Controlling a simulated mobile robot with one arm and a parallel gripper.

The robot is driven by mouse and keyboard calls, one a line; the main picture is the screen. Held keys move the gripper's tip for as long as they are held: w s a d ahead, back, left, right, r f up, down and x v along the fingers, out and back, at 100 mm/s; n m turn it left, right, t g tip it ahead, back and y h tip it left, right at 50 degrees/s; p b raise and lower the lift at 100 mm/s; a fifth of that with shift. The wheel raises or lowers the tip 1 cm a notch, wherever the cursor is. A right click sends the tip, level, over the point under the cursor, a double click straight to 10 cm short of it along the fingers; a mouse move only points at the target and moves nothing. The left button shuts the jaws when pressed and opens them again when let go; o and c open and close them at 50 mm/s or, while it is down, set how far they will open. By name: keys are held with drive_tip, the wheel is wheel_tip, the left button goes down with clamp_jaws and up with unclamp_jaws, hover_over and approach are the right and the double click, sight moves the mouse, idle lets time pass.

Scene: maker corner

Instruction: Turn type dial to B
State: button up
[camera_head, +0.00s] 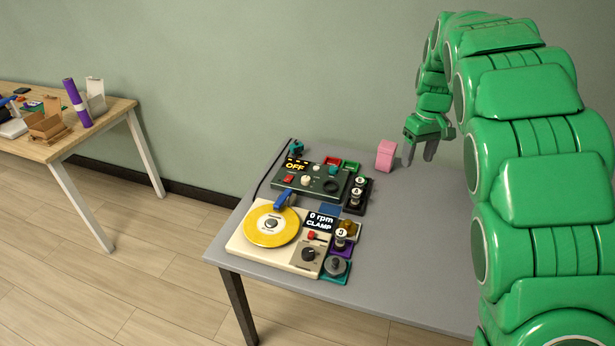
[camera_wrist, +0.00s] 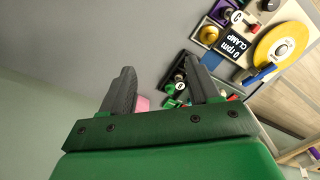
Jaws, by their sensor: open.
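My gripper (camera_head: 418,150) is open and empty above the back of the grey table, right of the pink block. In the wrist view its two dark fingers (camera_wrist: 160,75) stand apart with nothing between them held. A dark green box (camera_head: 312,180) on the table has a display reading OFF, a red button, a pale knob (camera_head: 305,181) and a black knob (camera_head: 330,186). A cream box (camera_head: 262,243) in front has a yellow disc, a display reading 0 rpm CLAMP and a black dial (camera_head: 308,254). I cannot tell which is the type dial; its letters are too small to read.
The pink block (camera_head: 386,154) stands close to my gripper. Small trays with round labelled pieces (camera_head: 340,238) line the boxes' right side. The grey table (camera_head: 410,240) is bare to the right. A wooden table (camera_head: 65,143) stands at far left.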

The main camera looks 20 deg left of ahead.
drive_tip(key=w+a+f+n, duration=0.3)
drive_tip(key=w+a+f, duration=0.2)
drive_tip(key=w+a, duration=0.2)
drive_tip(key=n+y, duration=0.4)
drive_tip(key=n, duration=0.3)
approach(306, 178)
drive_tip(key=shift+x, duration=4.3)
drive_tip(key=c, duration=1)
